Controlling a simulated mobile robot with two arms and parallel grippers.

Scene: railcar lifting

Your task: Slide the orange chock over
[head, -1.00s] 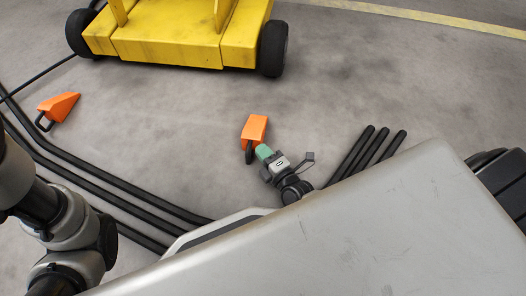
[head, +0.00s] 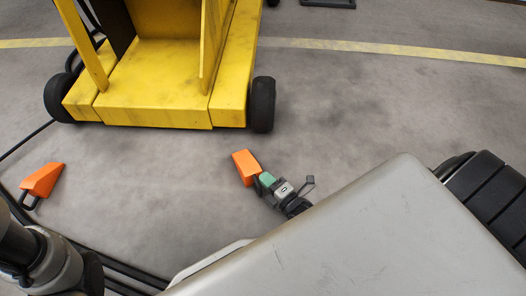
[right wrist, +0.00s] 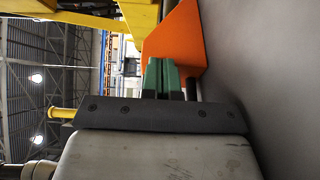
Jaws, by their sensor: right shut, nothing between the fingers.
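One orange chock (head: 246,167) lies on the floor in front of the right wheel (head: 262,104) of the yellow lift, with a gap between them. My right gripper (head: 267,180) is shut and empty. Its green fingertips are at the chock's near end, by its dark handle, and seem to touch it. In the right wrist view the green fingers (right wrist: 161,78) point at the orange chock (right wrist: 178,45). A second orange chock (head: 41,180) with a black handle lies at the left. My left arm shows at the lower left, but its gripper is out of view.
The yellow lift (head: 155,110) stands on wheels at the top left. Black cables or hoses (head: 118,268) run along the floor at the lower left. The grey floor right of the chock is clear up to a yellow floor line (head: 390,50).

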